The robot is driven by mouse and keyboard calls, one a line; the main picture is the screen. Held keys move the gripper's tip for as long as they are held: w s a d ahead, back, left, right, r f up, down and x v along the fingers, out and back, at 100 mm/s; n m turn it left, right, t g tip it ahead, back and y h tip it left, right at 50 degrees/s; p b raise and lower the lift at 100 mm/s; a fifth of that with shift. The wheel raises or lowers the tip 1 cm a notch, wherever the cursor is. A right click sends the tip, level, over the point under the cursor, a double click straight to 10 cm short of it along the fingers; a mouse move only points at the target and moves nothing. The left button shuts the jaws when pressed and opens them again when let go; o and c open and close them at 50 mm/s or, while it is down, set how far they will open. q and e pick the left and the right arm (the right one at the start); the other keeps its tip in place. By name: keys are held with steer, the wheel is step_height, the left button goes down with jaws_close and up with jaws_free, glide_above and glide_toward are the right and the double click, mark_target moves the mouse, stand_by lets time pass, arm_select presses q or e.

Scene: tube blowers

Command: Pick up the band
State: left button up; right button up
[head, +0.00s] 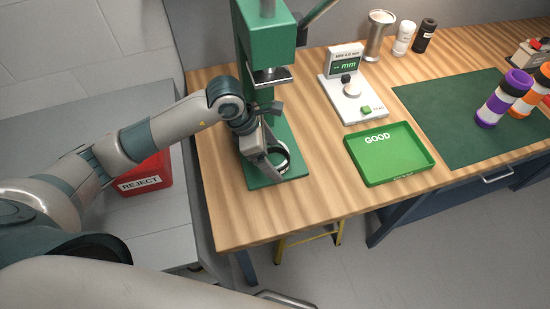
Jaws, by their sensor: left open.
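The band looks like a metallic ring (286,152) on the base of a green press (296,179), and my gripper partly hides it. My left gripper (273,172) is open and reaches down at the press base, with its fingers right at the ring. I cannot tell whether the fingers touch it or stand around it. My right gripper is not in view.
A green GOOD tray (390,172), a gauge (350,95) and a green mat (455,115) with colored rollers (503,98) lie to the right. A red REJECT bin (150,178) stands left, behind my arm.

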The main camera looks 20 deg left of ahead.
arm_select(q)
steer(key=shift+c, duration=0.4)
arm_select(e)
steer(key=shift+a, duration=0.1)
arm_select(q)
steer(key=c, duration=1.2)
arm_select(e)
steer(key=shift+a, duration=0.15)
arm_select(q)
steer(key=shift+o, duration=0.2)
steer(key=shift+r, duration=0.15)
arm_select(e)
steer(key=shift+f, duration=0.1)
